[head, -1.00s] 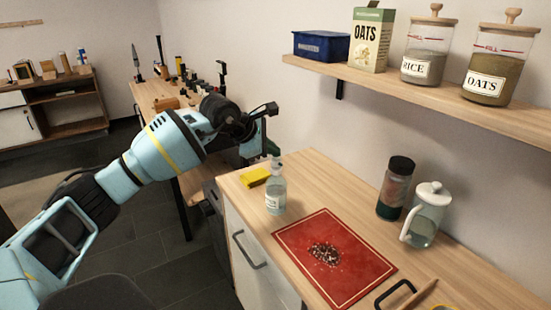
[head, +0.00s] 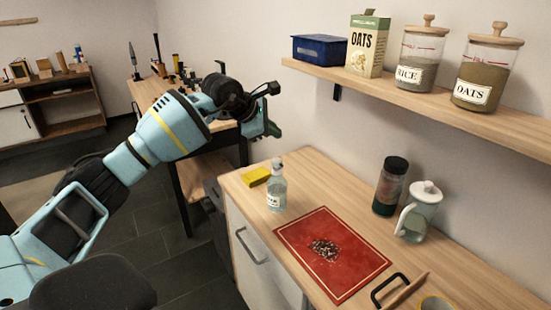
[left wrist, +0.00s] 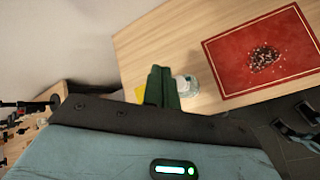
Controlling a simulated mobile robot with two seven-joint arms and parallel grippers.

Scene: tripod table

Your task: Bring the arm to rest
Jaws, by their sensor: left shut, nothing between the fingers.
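My left arm (head: 160,130) reaches in from the left in the head view, raised above the floor between the counter and the back table. My left gripper (head: 276,131) is at its far end, in the air beyond the counter's far left corner and below the shelf, partly hidden by the wrist. In the left wrist view its green fingers (left wrist: 162,86) are together with nothing between them. They overlap the clear bottle in that view. My right gripper does not show.
The wooden counter (head: 318,185) carries a clear bottle (head: 276,190), yellow sponge (head: 255,177), red mat (head: 350,270) with dark crumbs, dark jar (head: 390,186) and glass jug (head: 418,215). A shelf (head: 450,112) with jars juts out above. A tool-covered table (head: 150,92) stands behind.

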